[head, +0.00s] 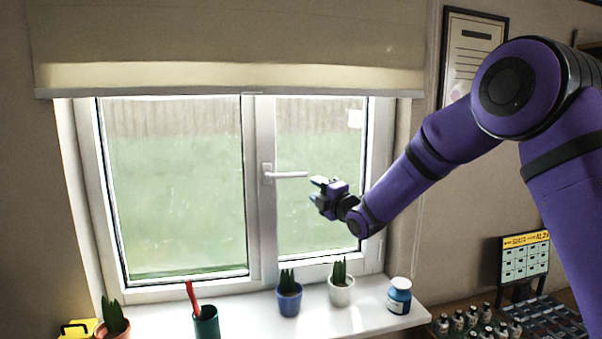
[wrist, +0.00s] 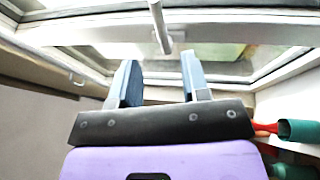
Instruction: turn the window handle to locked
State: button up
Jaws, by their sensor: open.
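The white window handle (head: 290,175) is on the middle frame of the window. It lies horizontal, its lever pointing right from its base plate. My purple arm reaches in from the right. My gripper (head: 316,190) is just right of and slightly below the lever's free end in the head view, apart from it. In the wrist view my gripper (wrist: 160,68) has its two fingers spread with nothing between them. The handle (wrist: 160,25) shows there beyond the fingertips, roughly in line with the gap.
The sill (head: 255,312) holds a blue pot (head: 289,300), a white pot (head: 341,293), a blue-and-white jar (head: 399,296) and a green cup (head: 206,324) with a red item. A blind (head: 230,45) hangs above.

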aim_at(297, 176)
jog(key=x, duration=1.1)
grip_shut()
